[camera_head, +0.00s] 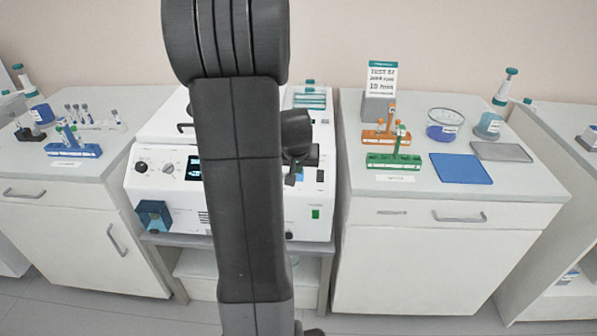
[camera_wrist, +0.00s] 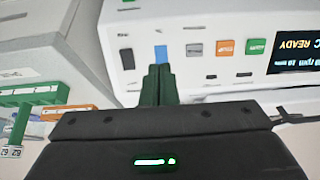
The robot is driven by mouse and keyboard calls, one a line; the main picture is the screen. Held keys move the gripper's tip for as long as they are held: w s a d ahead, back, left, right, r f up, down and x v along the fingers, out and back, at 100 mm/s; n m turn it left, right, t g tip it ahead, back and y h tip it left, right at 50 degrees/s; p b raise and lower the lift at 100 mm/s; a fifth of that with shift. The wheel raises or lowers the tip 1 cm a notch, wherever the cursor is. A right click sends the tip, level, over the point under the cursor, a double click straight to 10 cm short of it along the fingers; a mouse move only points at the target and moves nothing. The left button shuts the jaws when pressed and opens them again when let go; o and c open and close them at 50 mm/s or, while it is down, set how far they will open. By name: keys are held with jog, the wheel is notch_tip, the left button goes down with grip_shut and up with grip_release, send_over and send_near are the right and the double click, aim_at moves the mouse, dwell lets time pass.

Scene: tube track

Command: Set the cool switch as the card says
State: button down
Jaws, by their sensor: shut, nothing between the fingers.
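The white machine (camera_head: 160,198) stands in the middle, partly hidden behind my arm. In the wrist view its panel (camera_wrist: 180,78) is turned over and carries a black rocker switch (camera_wrist: 127,59) and a row of blue (camera_wrist: 161,53), grey (camera_wrist: 194,50), orange (camera_wrist: 226,47) and green (camera_wrist: 256,46) keys. I cannot read which is the cool switch. My gripper (camera_wrist: 158,72) is shut and empty, its tips right at the blue key; I cannot tell if they touch. The card (camera_head: 381,78) stands upright on the right bench; its lines are too small to read surely.
The display (camera_wrist: 296,52) shows "READY". The right bench (camera_head: 480,195) holds orange (camera_head: 378,137) and green (camera_head: 392,161) racks, a blue mat (camera_head: 461,169) and a blue-filled tub (camera_head: 442,131). A blue rack (camera_head: 74,150) is on the left bench.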

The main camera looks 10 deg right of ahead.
jog(key=v, duration=0.2)
jog(key=s+v, duration=0.1)
jog(key=v, duration=0.1)
jog(key=shift+a+f, duration=0.1)
jog(key=shift+f, duration=0.1)
jog(key=w+d+f+b, duration=0.1)
jog(key=w+d+f, duration=0.1)
jog(key=w+f, duration=0.4)
jog(key=shift+x, duration=0.75)
jog(key=shift+a, duration=0.15)
jog(key=shift+w+f+p, duration=0.1)
jog(key=shift+w+p, duration=0.15)
jog(key=shift+p, duration=0.4)
jog(key=shift+p, duration=0.35)
